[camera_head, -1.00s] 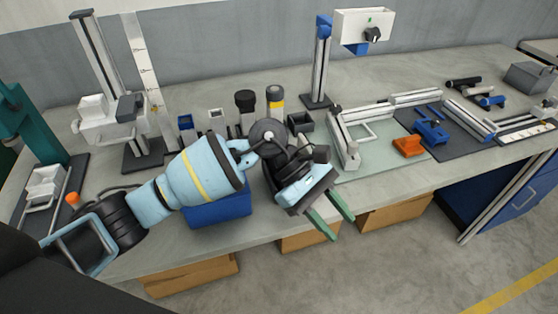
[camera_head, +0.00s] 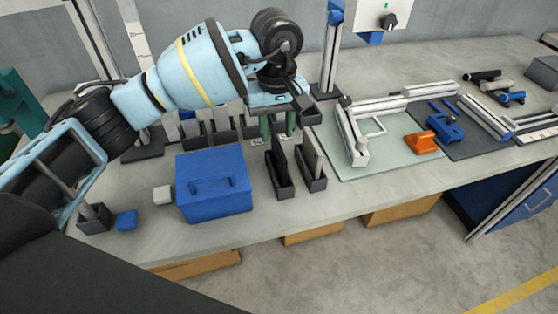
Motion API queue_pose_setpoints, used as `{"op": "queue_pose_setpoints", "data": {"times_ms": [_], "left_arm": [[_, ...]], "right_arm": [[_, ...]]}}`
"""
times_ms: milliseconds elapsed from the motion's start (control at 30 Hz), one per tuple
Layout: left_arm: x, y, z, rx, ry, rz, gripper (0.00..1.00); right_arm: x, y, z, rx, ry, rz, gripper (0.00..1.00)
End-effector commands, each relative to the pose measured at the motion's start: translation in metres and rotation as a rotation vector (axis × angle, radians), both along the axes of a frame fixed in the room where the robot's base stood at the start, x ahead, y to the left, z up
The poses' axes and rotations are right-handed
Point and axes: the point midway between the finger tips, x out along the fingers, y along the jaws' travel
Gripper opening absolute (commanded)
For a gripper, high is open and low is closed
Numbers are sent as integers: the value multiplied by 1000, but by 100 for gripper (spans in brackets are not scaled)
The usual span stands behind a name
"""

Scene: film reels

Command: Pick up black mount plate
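A black plate (camera_head: 281,162) stands upright in a dark slotted holder near the middle of the bench; it looks like the black mount plate. A grey plate (camera_head: 312,154) stands in a similar holder just right of it. My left gripper (camera_head: 277,126) points down behind these two holders, its green fingers apart with nothing seen between them. Whether the fingertips touch the bench or anything near them I cannot tell. My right gripper is out of view.
A blue lidded box (camera_head: 213,184) stands left of the holders. Several upright plates (camera_head: 222,125) stand in a row behind it. A pale green mat (camera_head: 385,165) with a metal frame and an orange block (camera_head: 421,143) lies to the right.

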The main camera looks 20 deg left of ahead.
Motion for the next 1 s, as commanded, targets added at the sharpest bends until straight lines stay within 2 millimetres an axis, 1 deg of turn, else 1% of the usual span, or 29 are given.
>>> {"op": "queue_pose_setpoints", "data": {"times_ms": [67,267,467,600,700,900,933,1000], "left_arm": [[0,0,-7,-1,2,0,37],[0,-1,-12,-2,1,0,37],[0,-5,-38,-2,1,-1,37],[0,-5,-55,-2,1,1,37],[1,-5,-60,-3,-1,0,37],[1,-5,-61,-3,-1,0,37],[1,-5,-61,-3,-1,0,36],[1,-5,-61,-3,-1,0,27]], "right_arm": [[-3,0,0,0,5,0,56],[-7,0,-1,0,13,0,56],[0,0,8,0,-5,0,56],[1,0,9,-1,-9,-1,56],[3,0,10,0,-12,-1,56],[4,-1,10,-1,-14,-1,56],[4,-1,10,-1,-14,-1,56],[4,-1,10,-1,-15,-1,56]]}}
